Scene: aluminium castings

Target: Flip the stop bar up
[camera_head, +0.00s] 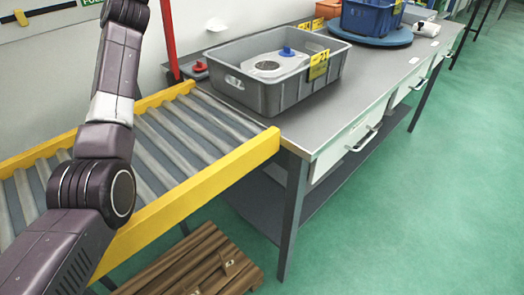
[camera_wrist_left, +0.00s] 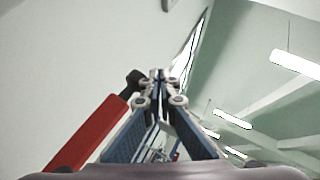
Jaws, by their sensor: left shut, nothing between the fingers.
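The red stop bar (camera_head: 169,40) stands roughly upright at the back corner of the roller conveyor's end, by the table. Its top runs out of the head view. In the left wrist view the red bar (camera_wrist_left: 88,135) with a black end (camera_wrist_left: 134,80) is left of my left gripper (camera_wrist_left: 160,76). The fingers are shut with nothing between them. The black end looks close to the fingers; I cannot tell whether they touch. In the head view my left arm rises out of the top edge, so its gripper is hidden there. My right gripper is in neither view.
The roller conveyor (camera_head: 185,125) with yellow side rails meets the grey table (camera_head: 300,125). A grey crate (camera_head: 285,98) holding a casting (camera_head: 268,66) stands on the table. A blue bin (camera_head: 365,18) sits on a round blue base behind it. A wooden pallet (camera_head: 195,262) lies below.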

